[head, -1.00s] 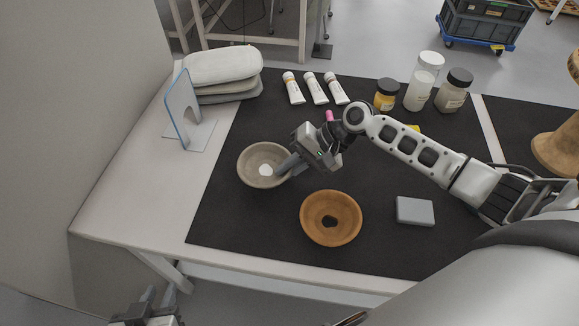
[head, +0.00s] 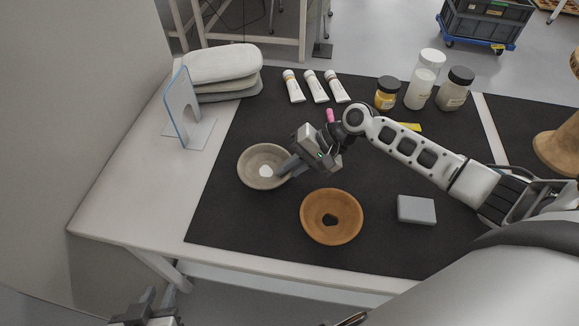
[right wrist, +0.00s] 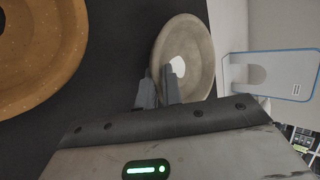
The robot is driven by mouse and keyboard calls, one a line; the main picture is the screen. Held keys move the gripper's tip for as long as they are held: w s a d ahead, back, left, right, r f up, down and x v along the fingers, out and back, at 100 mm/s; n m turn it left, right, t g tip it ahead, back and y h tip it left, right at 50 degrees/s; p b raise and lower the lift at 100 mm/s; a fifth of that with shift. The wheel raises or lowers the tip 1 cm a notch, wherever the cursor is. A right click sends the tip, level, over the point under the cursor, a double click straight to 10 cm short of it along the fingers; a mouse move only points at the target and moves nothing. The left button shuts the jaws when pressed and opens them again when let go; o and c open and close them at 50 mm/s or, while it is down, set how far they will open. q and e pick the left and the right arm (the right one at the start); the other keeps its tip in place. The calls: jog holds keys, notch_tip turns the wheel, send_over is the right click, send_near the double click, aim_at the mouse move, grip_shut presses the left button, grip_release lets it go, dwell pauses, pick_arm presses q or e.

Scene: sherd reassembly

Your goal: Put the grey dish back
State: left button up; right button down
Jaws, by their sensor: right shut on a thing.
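The grey dish (head: 252,159) is at the left part of the black mat, with a white patch (head: 265,171) in its bottom. I cannot tell whether the patch is a filled hole or a piece lying there. My right gripper (head: 284,172) is shut on the dish's near right rim. In the right wrist view its fingers (right wrist: 160,80) straddle the rim of the grey dish (right wrist: 198,50). Whether the dish rests on the mat or is slightly raised is hard to tell. My left gripper (head: 158,300) is open and empty, low in front of the table.
A brown bowl (head: 345,230) with a dark hole stands right of the dish, a grey block (head: 416,210) further right. A blue-edged stand (head: 181,108) and stacked pale cushions (head: 222,65) are at back left. Tubes (head: 315,87) and jars (head: 387,93) line the back.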

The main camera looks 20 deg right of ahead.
jog(key=shift+f, duration=0.2)
jog(key=c, duration=1.5)
grip_release()
jog(key=shift+s+d+f, duration=0.1)
jog(key=shift+s+f, duration=0.1)
jog(key=shift+f, duration=0.05)
jog(key=p+v, duration=0.1)
jog(key=v, duration=0.1)
jog(key=p+v, duration=0.1)
jog(key=v, duration=0.1)
jog(key=p+v, duration=0.2)
jog(key=v, duration=0.1)
jog(key=shift+w+a+r, duration=0.3)
jog(key=shift+s+d+r+p, duration=0.1)
jog(key=shift+d+r+p, duration=0.2)
jog(key=shift+d+r, duration=0.2)
